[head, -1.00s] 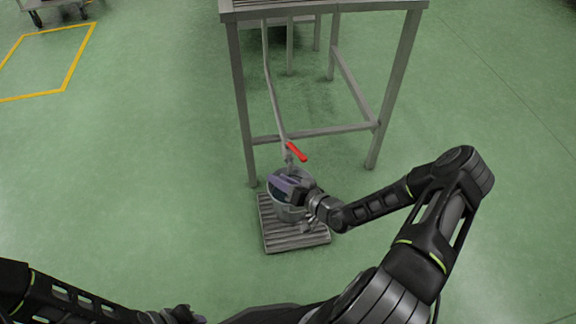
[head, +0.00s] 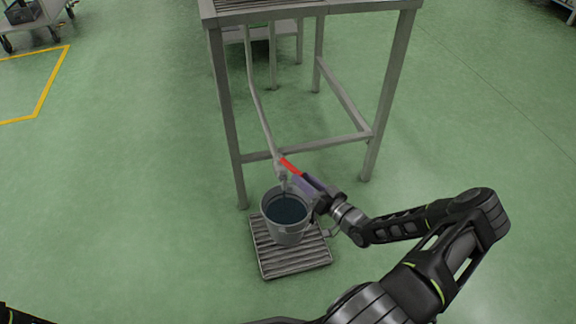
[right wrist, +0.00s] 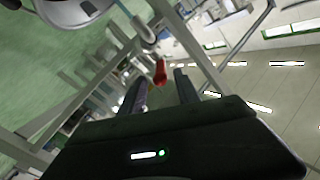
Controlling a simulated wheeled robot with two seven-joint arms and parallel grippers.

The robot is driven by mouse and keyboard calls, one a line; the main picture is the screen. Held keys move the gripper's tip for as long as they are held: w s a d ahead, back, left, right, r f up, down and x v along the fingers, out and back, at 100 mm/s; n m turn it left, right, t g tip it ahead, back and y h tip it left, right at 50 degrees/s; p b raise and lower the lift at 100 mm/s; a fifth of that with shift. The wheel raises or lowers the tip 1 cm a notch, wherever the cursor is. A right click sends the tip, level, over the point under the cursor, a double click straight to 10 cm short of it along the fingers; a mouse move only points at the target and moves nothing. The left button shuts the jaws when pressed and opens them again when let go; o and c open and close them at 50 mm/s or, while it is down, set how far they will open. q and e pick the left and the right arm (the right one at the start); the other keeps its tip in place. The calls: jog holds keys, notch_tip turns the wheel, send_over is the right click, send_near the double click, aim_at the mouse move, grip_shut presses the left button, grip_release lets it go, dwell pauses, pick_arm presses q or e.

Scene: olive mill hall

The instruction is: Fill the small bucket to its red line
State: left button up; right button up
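The small grey bucket (head: 284,239) stands upright on a slatted grate under the valve spout. Dark liquid shows inside it; its red line is not visible to me. The valve (head: 282,173) hangs at the end of a grey pipe and has a red lever (head: 290,165). My right gripper (head: 303,179) is at the lever, above the bucket's right rim. In the right wrist view its fingers (right wrist: 159,88) are apart, with the red lever (right wrist: 160,72) between their tips, no clear contact. Part of the bucket shows top left there (right wrist: 82,8). My left gripper is out of view.
The slatted grate (head: 290,262) lies on the green floor. A grey metal stand (head: 228,120) rises behind the bucket, its legs either side of the pipe (head: 258,100). A trolley (head: 35,22) is at the far left. The floor left of the grate is clear.

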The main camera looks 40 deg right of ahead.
aim_at(282, 160)
jog(key=w, duration=0.2)
jog(key=w+b, duration=0.1)
jog(key=w, duration=0.1)
jog(key=w+b, duration=0.1)
jog(key=w, duration=0.1)
jog(key=shift+w+a+f, duration=0.1)
jog(key=shift+w+a, duration=0.15)
jog(key=shift+a, duration=0.15)
jog(key=shift+w, duration=0.6)
grip_shut()
dwell(0.6)
